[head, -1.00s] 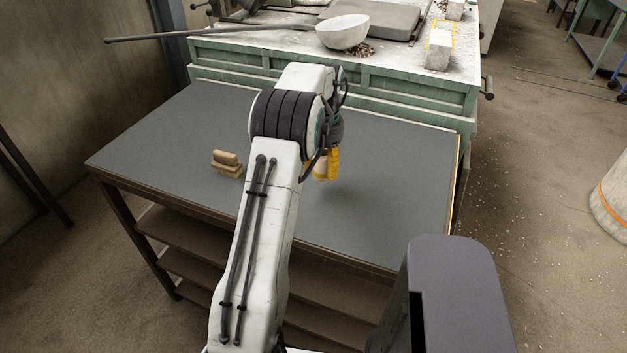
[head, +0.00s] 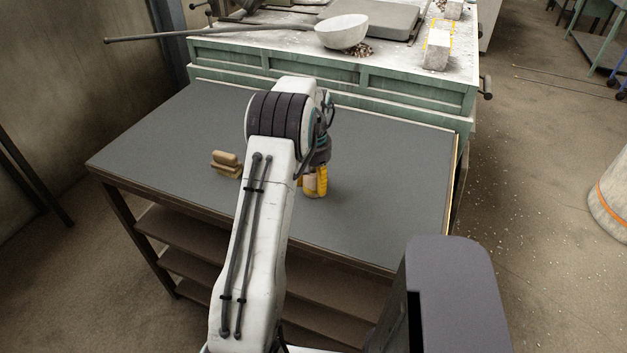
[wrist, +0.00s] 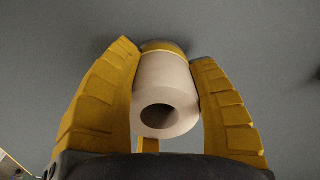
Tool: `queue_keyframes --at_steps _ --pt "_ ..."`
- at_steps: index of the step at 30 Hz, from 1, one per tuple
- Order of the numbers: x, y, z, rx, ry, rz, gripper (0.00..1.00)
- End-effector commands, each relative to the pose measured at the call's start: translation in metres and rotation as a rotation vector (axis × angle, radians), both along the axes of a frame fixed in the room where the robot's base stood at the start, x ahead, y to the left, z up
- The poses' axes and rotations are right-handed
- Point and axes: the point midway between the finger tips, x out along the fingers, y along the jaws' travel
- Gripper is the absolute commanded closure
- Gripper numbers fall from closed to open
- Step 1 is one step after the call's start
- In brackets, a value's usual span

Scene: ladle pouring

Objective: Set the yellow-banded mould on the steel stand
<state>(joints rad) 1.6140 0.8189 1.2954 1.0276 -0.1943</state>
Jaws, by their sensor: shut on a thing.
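My gripper (head: 315,181) is shut on a pale beige cylindrical mould (head: 309,187), low over the grey tabletop. In the wrist view the two yellow fingers (wrist: 168,95) press on either side of the mould (wrist: 165,85), whose round hole faces the camera. Its yellow band (wrist: 162,46) shows at the far end, near the grey surface. I cannot tell whether the mould touches the table. My arm hides part of the tabletop. I cannot make out a steel stand in either view.
The grey table (head: 170,130) is mostly clear, with a small tan wooden block-like object (head: 226,164) at left. Behind it a green bench (head: 400,92) carries a white bowl-shaped ladle (head: 342,32), its long handle, a grey slab (head: 385,18) and a pale block (head: 437,48).

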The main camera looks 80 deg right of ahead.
Motion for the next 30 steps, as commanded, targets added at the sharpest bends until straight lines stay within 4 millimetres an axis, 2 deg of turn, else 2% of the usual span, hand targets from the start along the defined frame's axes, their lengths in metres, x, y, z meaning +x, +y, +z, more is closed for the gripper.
queue_keyframes --at_steps 7,8,15,23,26,30 --pt "0.0 0.0 -0.004 -0.001 0.0 0.0 0.82" --pt "0.0 0.0 -0.003 0.0 0.0 0.0 0.43" --pt "0.0 0.0 -0.003 0.0 0.0 0.0 0.23" --pt "0.0 0.0 -0.001 0.0 0.0 0.0 0.23" --pt "0.0 0.0 0.003 -0.001 0.0 0.0 0.23" --pt "0.0 -0.001 0.019 -0.004 0.0 0.0 0.23"
